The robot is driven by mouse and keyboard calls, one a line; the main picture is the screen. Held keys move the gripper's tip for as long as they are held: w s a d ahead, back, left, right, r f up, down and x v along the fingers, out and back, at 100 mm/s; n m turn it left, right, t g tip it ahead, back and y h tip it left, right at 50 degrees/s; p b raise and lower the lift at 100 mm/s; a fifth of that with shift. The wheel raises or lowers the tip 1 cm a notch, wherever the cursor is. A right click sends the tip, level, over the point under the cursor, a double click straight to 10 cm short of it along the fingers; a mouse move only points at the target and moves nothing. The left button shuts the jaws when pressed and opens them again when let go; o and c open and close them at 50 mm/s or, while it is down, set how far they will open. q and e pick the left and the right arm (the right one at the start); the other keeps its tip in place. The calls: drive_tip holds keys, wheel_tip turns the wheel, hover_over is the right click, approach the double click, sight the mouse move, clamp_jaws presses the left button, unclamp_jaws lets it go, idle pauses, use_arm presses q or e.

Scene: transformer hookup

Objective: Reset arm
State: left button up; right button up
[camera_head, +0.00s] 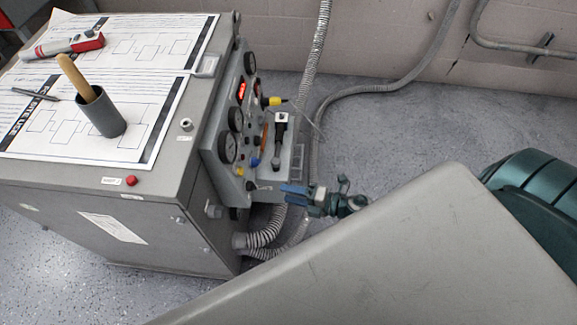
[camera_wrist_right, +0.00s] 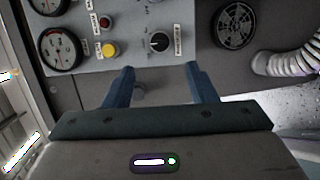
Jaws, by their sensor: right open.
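My right gripper (camera_head: 296,192) is beside the lower right of the control panel (camera_head: 226,165) on the grey cabinet. In the right wrist view its two blue fingers (camera_wrist_right: 162,76) are spread apart with nothing between them. The panel with gauges, a yellow button (camera_wrist_right: 109,49) and a black knob (camera_wrist_right: 158,41) shows beyond the fingertips. I cannot tell whether a finger touches the panel. My left gripper is not in view.
The grey cabinet (camera_head: 150,186) carries paper diagrams (camera_head: 80,140), a dark cup (camera_head: 102,115) with a wooden handle in it, a pen (camera_head: 36,94) and a red-grey tool (camera_head: 62,46). Ribbed hoses (camera_head: 265,236) run beside the panel. The floor (camera_head: 390,125) toward the wall is mostly clear.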

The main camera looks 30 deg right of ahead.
idle(0.3)
drive_tip(key=s+d+f+m+h+p, duration=0.35)
drive_tip(key=d+f+m+h, duration=0.65)
drive_tip(key=f+m, duration=0.55)
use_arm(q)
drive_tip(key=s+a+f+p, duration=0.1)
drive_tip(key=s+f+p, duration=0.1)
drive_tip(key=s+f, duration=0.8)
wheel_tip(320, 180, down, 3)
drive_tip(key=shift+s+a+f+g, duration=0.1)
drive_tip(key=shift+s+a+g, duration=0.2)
use_arm(e)
drive_tip(key=s+f+m+g, duration=0.3)
drive_tip(key=s+f, duration=0.1)
drive_tip(key=s, duration=0.3)
drive_tip(key=s+f+m+g+h, duration=0.1)
drive_tip(key=s+f+m+g, duration=0.3)
drive_tip(key=s, duration=0.4)
drive_tip(key=s+a+f+m+g, duration=0.1)
drive_tip(key=s+f+m+g, duration=0.2)
drive_tip(key=s+f, duration=0.3)
drive_tip(key=shift+s+m+g+h, duration=0.3)
drive_tip(key=shift+s+m, duration=0.15)
drive_tip(key=shift+s, duration=0.75)
